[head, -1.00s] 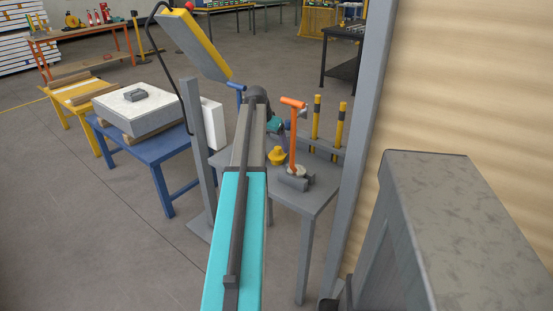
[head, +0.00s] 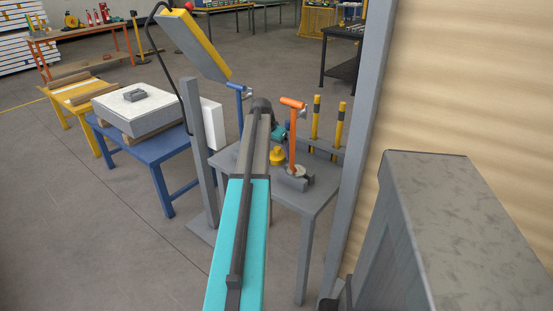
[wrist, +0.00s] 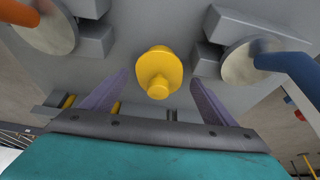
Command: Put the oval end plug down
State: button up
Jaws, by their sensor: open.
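The yellow oval end plug (head: 277,157) stands on the grey table (head: 313,199), its round knob up. In the wrist view the plug (wrist: 158,72) shows its oval flange and knob against the grey surface. My gripper (wrist: 158,78) is open, with its two dark fingers spread left and right of the plug and a visible gap on both sides. In the head view my arm hides most of the gripper, and only a teal part (head: 278,131) shows behind the plug.
On the table, an orange-handled tool (head: 293,138) stands right of the plug with grey blocks at its foot. A blue-handled tool (head: 239,98) rises on the left. Yellow-black posts (head: 316,117) stand behind. A grey upright (head: 197,150) is left, a corrugated wall (head: 460,80) right.

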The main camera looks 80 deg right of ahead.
aim_at(277, 148)
jog(key=shift+f, duration=0.15)
dwell(0.4)
jog(key=c, duration=1.2)
notch_tip(277, 148, up, 10)
dwell(0.5)
